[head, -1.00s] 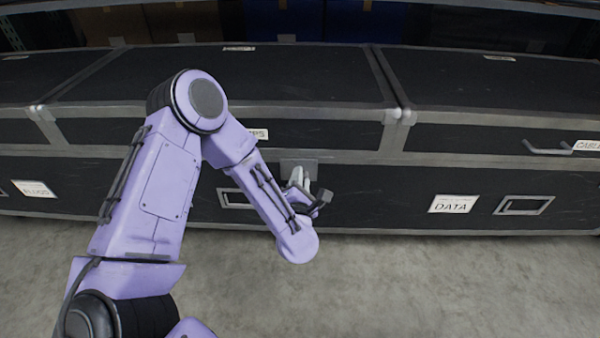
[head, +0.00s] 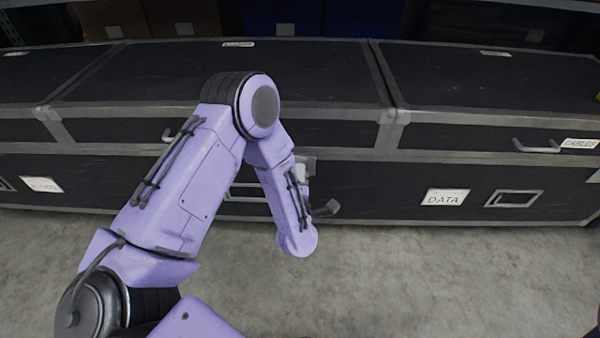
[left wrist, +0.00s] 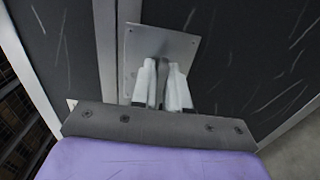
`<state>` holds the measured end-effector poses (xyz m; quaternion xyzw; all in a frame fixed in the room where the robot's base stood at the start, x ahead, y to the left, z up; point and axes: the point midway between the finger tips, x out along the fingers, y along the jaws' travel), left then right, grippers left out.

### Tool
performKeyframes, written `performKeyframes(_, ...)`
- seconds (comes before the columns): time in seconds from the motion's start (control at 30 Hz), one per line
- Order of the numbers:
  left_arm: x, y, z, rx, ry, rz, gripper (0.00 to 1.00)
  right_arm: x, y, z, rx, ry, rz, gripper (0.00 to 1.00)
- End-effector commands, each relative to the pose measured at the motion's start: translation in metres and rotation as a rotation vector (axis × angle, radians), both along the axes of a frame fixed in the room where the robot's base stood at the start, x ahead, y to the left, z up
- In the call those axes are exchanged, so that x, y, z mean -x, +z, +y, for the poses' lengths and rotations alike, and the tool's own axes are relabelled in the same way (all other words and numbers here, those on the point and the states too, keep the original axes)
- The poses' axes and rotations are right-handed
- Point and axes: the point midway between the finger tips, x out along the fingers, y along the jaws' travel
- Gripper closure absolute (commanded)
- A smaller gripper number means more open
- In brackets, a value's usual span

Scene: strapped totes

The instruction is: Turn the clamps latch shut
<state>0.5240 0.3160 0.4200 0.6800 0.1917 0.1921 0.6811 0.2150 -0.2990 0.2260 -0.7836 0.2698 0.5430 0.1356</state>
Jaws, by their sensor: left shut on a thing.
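The middle black case (head: 340,185) has grey metal edging, and my left arm stands in front of it. Its front label is hidden behind my arm. The latch's grey metal plate (head: 309,160) is on the case front; it also shows in the left wrist view (left wrist: 178,45). My left gripper (head: 301,172) is at this plate. In the left wrist view, its pale fingers (left wrist: 162,85) are shut on the latch handle (left wrist: 161,88), a dark piece mostly hidden between them. The handle's exact angle cannot be told. My right gripper is not in view.
The DATA label (head: 446,197) and a recessed handle (head: 514,199) are to the right. The right case has a CABLES label (head: 579,144) and a grey latch handle (head: 536,147) sticking out. Bare concrete floor (head: 400,275) lies in front.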

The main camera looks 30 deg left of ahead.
Motion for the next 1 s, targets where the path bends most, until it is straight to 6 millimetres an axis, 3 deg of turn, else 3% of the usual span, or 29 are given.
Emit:
performKeyframes(0.5,0.001,-0.001,0.001,-0.015,0.002,0.012,1.00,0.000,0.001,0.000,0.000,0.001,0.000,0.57)
performKeyframes(0.53,0.001,-0.001,0.001,-0.015,0.002,0.012,0.79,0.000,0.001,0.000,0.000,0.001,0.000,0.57)
performKeyframes(0.57,0.001,-0.001,0.001,-0.015,0.002,0.012,0.69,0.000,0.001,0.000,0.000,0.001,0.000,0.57)
performKeyframes(0.6,0.001,-0.001,0.001,-0.015,0.002,0.012,0.66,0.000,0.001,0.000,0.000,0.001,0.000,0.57)
performKeyframes(0.87,0.001,0.000,-0.001,-0.015,-0.001,0.010,0.66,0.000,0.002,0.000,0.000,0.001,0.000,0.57)
performKeyframes(1.0,0.015,0.001,-0.011,-0.015,-0.004,0.013,0.66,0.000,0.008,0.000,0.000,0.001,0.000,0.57)
